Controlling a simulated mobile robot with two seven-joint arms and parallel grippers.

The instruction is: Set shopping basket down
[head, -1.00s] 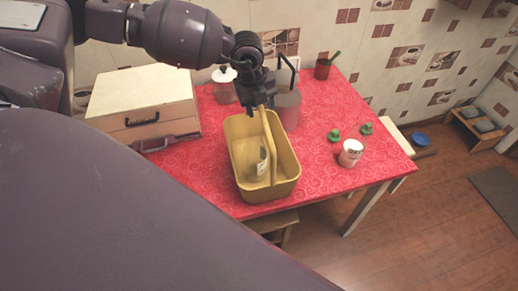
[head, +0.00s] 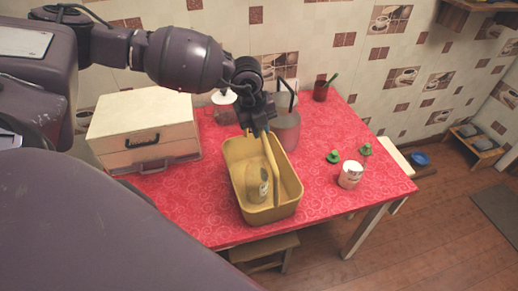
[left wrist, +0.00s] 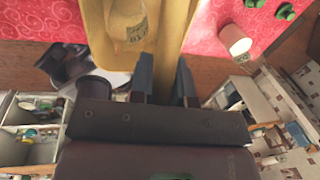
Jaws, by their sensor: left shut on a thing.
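A yellow shopping basket (head: 235,181) with a raised handle (head: 273,172) is at the front part of the red table (head: 320,202). A pale jar with a label (head: 257,184) is inside it. My left gripper (head: 258,130) is above the basket's far end, shut on the handle. In the left wrist view the gripper (left wrist: 164,75) has a finger on each side of the yellow handle (left wrist: 172,45). The basket looks level, at or just above the tabletop; its underside is hidden, so I cannot tell whether it touches. My right gripper is not in view.
A pale wooden box (head: 147,117) stands left. A lidded jar (head: 223,107) and a clear pitcher (head: 287,128) are behind the basket. Red cloth between basket and can is clear.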

